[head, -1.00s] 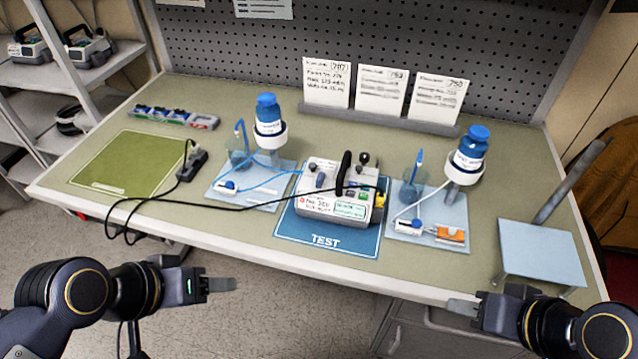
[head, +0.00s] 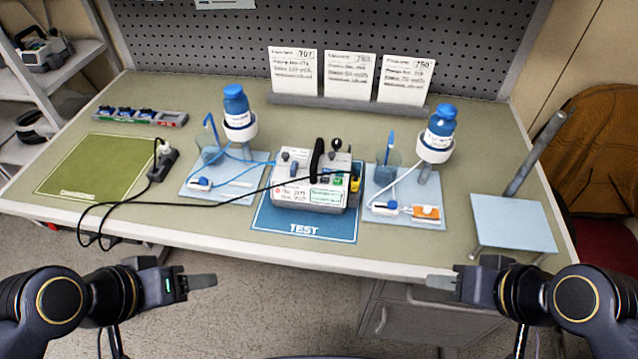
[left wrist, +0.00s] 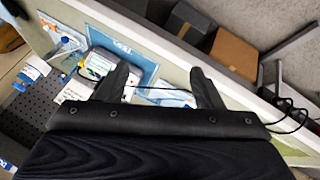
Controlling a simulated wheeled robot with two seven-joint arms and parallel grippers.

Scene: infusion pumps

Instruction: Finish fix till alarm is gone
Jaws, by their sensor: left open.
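The infusion pump (head: 308,188) sits on the blue TEST mat (head: 303,230), its black handle standing up; it also shows in the left wrist view (left wrist: 99,64). Its display text is too small to read surely. A blue-capped bottle on a stand (head: 238,112) is to its left, and another bottle (head: 438,130) to its right. A blue line runs from the left set to the pump. My left gripper (head: 214,282) is open and empty before the table's front edge, clear of everything. My right gripper (head: 432,283) is in front of the table; its jaw gap cannot be made out.
A power strip (head: 162,165) with black cables lies left of the pump. A green mat (head: 95,168) is bare. A row of small coloured parts (head: 140,115) lies at back left. Three cards (head: 350,75) stand behind. A tilted post stands by a pale plate (head: 513,224) at right.

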